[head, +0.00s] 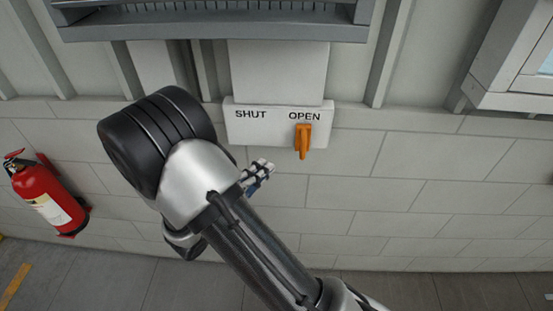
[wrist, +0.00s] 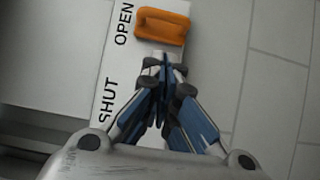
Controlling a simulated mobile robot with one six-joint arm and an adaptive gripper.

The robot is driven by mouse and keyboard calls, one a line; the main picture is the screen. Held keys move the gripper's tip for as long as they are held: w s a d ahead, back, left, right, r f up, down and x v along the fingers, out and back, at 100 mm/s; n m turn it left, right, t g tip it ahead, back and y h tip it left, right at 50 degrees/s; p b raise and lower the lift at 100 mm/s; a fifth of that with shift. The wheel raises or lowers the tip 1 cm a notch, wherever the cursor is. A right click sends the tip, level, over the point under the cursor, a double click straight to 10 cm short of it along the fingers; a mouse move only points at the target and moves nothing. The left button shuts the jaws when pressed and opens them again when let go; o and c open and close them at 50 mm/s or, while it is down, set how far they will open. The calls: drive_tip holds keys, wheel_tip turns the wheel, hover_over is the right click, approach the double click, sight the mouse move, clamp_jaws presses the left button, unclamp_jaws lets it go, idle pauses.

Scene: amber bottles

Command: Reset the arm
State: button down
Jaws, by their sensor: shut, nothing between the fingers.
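My gripper (head: 262,170) is in front of the wall, below a white panel (head: 265,131) marked SHUT and OPEN. Its fingers are closed together and empty; in the wrist view the fingertips (wrist: 164,68) point toward an orange handle (wrist: 163,26). In the head view the orange handle (head: 303,139) hangs under the word OPEN, to the right of my gripper and a little above it. The fingertips look apart from the handle. My arm crosses the lower middle of the head view and hides part of the wall.
A red fire extinguisher (head: 46,194) is at the left by the wall. A grey slatted unit (head: 210,20) juts out above the panel. A framed window (head: 520,62) is at the upper right. The wall right of the handle is clear.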

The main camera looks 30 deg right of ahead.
drive_tip(key=shift+v, duration=1.95)
drive_tip(key=s+d+r+m+g+y+b, duration=0.1)
drive_tip(key=s+d+r+m+g+y, duration=0.15)
drive_tip(key=s, duration=0.25)
drive_tip(key=s+d+r+m+g+y, duration=0.1)
drive_tip(key=s+g+y, duration=0.15)
drive_tip(key=s, duration=0.25)
drive_tip(key=s+d+r+m+g+y+b, duration=0.1)
drive_tip(key=s+r+m+g, duration=0.1)
drive_tip(key=s+g, duration=0.25)
drive_tip(key=s+a+r+t+y, duration=0.2)
drive_tip(key=s+a+t+y, duration=0.1)
drive_tip(key=a+y, duration=0.2)
drive_tip(key=s+a+r+n+t+y+b, duration=0.1)
drive_tip(key=s+a+t+y, duration=0.2)
drive_tip(key=a+t+y, duration=0.1)
drive_tip(key=shift+a+r+y, duration=0.4)
drive_tip(key=shift+a+y, duration=0.4)
drive_tip(key=shift+a, duration=0.4)
drive_tip(key=shift+s, duration=0.1)
